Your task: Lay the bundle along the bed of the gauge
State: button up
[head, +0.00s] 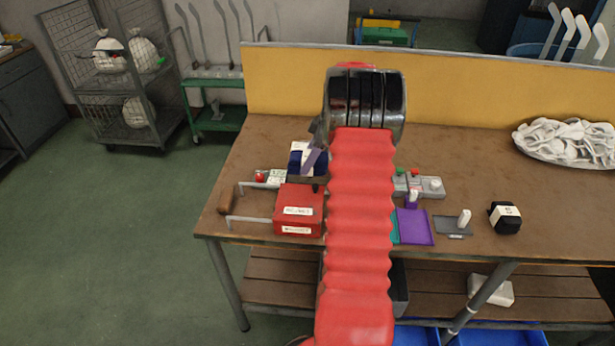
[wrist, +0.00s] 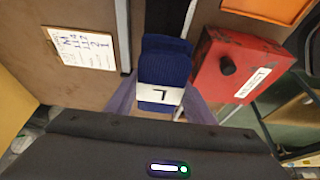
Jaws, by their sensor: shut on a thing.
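The navy bundle (wrist: 165,68) is folded cloth with a white band marked "L". In the wrist view it sits between the purple fingers of my gripper (wrist: 160,98), which is shut on it. In the head view the bundle (head: 296,161) shows left of my red arm, behind the red box, with a purple finger of my gripper (head: 311,160) against it. A black strip with pale edges (wrist: 174,14), perhaps the gauge bed, runs beyond the bundle in the wrist view. The bundle hides part of it, and I cannot tell whether they touch.
The red reject box (head: 298,206) stands close to the bundle, with a wooden-handled metal frame (head: 226,197) at its left. A card (wrist: 82,48) lies left.

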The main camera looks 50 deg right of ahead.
aim_at(309, 174)
jog(key=shift+f, duration=1.2)
jog(key=shift+f, duration=1.85)
jog(key=shift+f, duration=0.1)
jog(key=o, duration=1.2)
jog(key=shift+o, duration=0.2)
jog(key=v, duration=1.2)
jog(key=shift+s, duration=0.1)
